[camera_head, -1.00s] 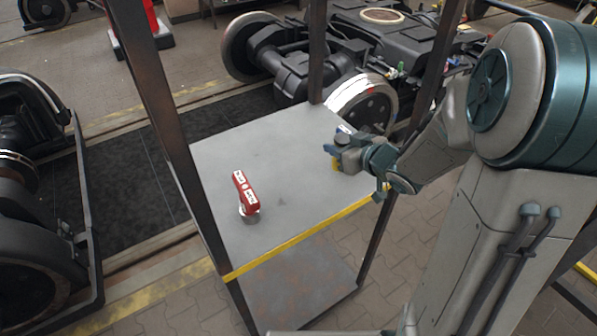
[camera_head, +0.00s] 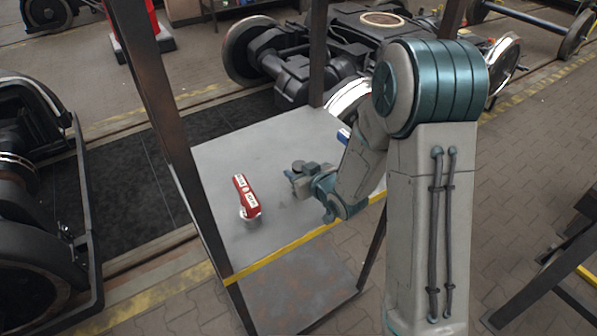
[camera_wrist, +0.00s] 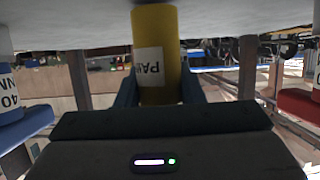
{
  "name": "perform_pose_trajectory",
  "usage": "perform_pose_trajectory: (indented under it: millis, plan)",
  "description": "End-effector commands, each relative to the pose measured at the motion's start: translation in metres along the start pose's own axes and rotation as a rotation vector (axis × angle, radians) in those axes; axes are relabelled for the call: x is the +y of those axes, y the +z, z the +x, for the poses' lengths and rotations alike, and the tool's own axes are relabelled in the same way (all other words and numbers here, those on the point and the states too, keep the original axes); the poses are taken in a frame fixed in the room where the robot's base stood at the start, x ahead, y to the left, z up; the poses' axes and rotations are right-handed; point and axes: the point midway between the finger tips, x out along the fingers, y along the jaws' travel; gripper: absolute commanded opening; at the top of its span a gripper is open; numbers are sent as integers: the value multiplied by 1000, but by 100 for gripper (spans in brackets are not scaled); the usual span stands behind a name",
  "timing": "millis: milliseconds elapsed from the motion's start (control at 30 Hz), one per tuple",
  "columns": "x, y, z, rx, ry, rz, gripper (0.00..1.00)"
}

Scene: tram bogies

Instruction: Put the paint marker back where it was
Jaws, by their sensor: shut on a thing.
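The paint marker (camera_wrist: 155,50) is a yellow cylinder with a white label reading "PAI" in the wrist view. My gripper (camera_wrist: 158,92) is shut around it, a blue finger on each side. The marker's far end meets a dark shadow at the grey shelf (camera_wrist: 80,15), which fills the top of this view; I cannot tell whether they touch. In the head view my gripper (camera_head: 293,178) is low over the middle of the grey shelf top (camera_head: 225,150), right of a red labelled object. The marker is not clearly visible there.
A blue-and-white object (camera_head: 343,135) stands at the back right, partly hidden by my arm. Dark posts (camera_head: 165,120) rise at the shelf's corners. Free surface lies behind the red object.

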Motion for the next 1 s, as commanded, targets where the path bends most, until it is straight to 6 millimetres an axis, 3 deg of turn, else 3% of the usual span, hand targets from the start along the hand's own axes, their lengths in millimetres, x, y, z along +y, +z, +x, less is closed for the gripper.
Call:
perform_pose_trajectory:
  millis: [500,533,600,1000]
  plan:
    - [0,8,4,3,0,-1,10]
    - [0,7,3,2,0,-1,43]
    - [0,7,3,2,0,-1,56]
    - [0,1,0,1,0,0,56]
